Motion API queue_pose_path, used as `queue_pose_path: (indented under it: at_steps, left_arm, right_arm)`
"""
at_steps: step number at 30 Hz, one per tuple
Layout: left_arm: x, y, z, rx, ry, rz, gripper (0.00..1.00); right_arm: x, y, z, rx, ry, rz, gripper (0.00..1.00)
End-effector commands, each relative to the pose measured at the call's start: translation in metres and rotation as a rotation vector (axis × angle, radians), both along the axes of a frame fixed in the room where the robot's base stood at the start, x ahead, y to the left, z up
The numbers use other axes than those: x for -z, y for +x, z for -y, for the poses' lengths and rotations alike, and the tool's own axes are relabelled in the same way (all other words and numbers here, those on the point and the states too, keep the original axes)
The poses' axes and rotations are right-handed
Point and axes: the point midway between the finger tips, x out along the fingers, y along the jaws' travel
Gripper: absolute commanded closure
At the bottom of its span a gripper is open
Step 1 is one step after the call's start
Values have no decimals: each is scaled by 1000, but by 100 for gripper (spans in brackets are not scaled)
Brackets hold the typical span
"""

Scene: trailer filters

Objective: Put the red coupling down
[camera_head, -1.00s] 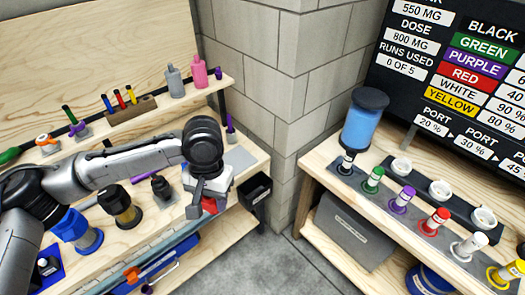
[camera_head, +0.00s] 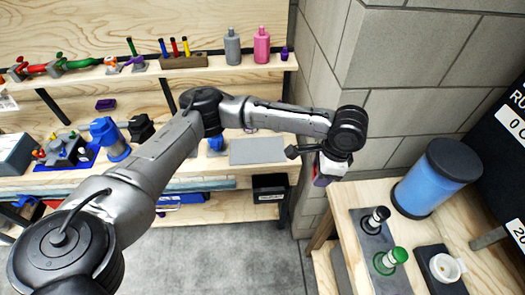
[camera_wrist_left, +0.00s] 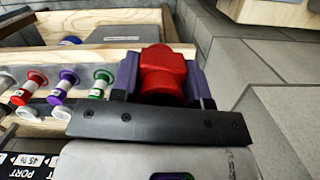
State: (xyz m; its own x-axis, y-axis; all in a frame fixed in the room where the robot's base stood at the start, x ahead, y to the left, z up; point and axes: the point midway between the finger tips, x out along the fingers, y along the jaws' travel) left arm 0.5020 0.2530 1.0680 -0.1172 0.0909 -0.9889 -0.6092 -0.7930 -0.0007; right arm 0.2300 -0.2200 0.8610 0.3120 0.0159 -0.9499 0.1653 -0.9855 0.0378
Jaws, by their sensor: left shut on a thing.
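My left gripper (camera_head: 322,178) hangs from the outstretched arm in the head view, beside the wall corner and just left of the right-hand bench. In the left wrist view its two purple fingers are shut on the red coupling (camera_wrist_left: 163,68), which sits between them, clear of any surface. In the head view the coupling is mostly hidden by the wrist. My right gripper is in neither view.
The right-hand bench (camera_head: 358,192) carries a blue cylinder (camera_head: 437,178), a black-topped plug (camera_head: 375,220), a green plug (camera_head: 390,260) and a white cup (camera_head: 444,267). The left workbench has a bare grey mat (camera_head: 258,151) and a black bin (camera_head: 270,187). Block walls (camera_head: 410,90) stand close behind the gripper.

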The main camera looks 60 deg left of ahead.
Motion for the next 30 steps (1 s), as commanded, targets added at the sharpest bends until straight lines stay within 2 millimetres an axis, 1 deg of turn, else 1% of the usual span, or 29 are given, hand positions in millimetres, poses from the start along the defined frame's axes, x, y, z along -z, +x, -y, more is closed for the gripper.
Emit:
queue_pose_path:
  at_steps: [1, 3, 8, 15, 21, 24, 30]
  left_arm:
    - [13, -1, -12, 85, 0, -5, 81]
    - [26, -1, -28, 223, 1, -5, 81]
    - [52, -4, -65, 535, 2, -4, 81]
    - [84, -14, -126, 996, 3, -4, 81]
    - [102, -25, -173, 1346, 4, -2, 81]
    - [107, -30, -192, 1490, 3, -3, 81]
    - [112, -37, -217, 1693, 2, 0, 81]
  right_arm:
    - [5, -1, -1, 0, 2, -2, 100]
    - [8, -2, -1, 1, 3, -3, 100]
    - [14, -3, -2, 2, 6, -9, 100]
    - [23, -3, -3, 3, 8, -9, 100]
    - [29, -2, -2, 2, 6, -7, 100]
    - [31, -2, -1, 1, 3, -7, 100]
    - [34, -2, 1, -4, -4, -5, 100]
